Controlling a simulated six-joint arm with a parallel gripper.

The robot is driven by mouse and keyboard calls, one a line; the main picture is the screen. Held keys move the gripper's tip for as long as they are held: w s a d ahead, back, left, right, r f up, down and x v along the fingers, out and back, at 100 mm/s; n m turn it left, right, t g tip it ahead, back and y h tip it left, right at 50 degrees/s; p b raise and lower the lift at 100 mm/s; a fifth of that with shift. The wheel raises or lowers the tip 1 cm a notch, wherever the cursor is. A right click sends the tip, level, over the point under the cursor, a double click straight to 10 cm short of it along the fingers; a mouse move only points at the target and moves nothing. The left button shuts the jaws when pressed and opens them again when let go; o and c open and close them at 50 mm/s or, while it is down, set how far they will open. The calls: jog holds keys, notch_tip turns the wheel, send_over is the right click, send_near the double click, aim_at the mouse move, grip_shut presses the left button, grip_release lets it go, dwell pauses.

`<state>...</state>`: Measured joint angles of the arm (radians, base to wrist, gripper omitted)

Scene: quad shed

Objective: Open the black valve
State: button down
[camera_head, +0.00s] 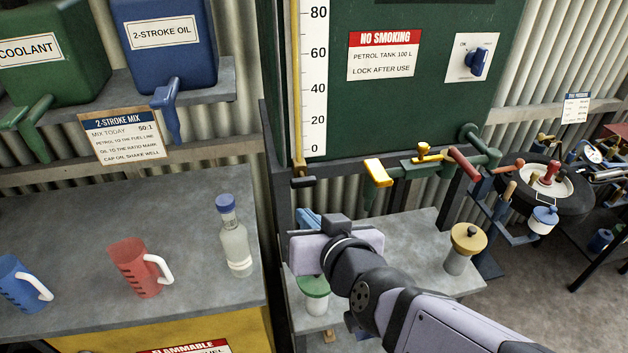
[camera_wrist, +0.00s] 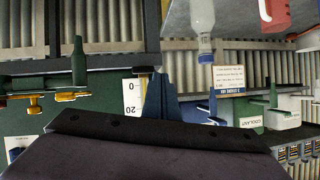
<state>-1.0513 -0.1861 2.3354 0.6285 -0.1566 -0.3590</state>
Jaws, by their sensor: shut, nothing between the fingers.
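The black valve (camera_head: 303,182) is a small dark handle at the foot of the yellow-edged level gauge (camera_head: 314,90), just below its 0 mark. My gripper (camera_head: 307,218) is below this handle and apart from it in the head view, partly hidden by my wrist. In the wrist view, which is turned over, the blue fingers of my gripper (camera_wrist: 162,85) are together and empty. The 0 end of the gauge (camera_wrist: 131,95) shows just left of them, with a small yellow and dark fitting above it.
Yellow (camera_head: 376,172) and red (camera_head: 462,160) valve handles stick out right of the gauge. A clear bottle (camera_head: 235,245) and red jug (camera_head: 138,268) stand on the left bench. A yellow-lidded jar (camera_head: 466,245) is on the low table. The blue oil tank's spout (camera_head: 167,105) hangs at left.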

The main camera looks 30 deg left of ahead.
jog(key=w+d+r+t, duration=0.1)
jog(key=w+r+t, duration=0.2)
jog(key=w+r, duration=0.1)
jog(key=shift+r+n, duration=0.3)
jog(key=shift+r, duration=0.2)
jog(key=shift+w, duration=0.15)
jog(key=p, duration=0.1)
send_over(314, 179)
jog(key=s+d, duration=0.2)
jog(key=s, duration=0.1)
notch_tip(314, 179, down, 2)
jog(key=shift+w+a+f+p, duration=0.1)
jog(key=shift+w+f+p, duration=0.1)
jog(key=shift+f, duration=0.55)
jog(key=shift+w+a+f+p, duration=0.1)
jog(key=shift+f+p, duration=0.15)
jog(key=shift+f, duration=0.5)
jog(key=shift+w+a+f+p, duration=0.1)
jog(key=shift+f+p, duration=0.1)
jog(key=shift+f, duration=0.55)
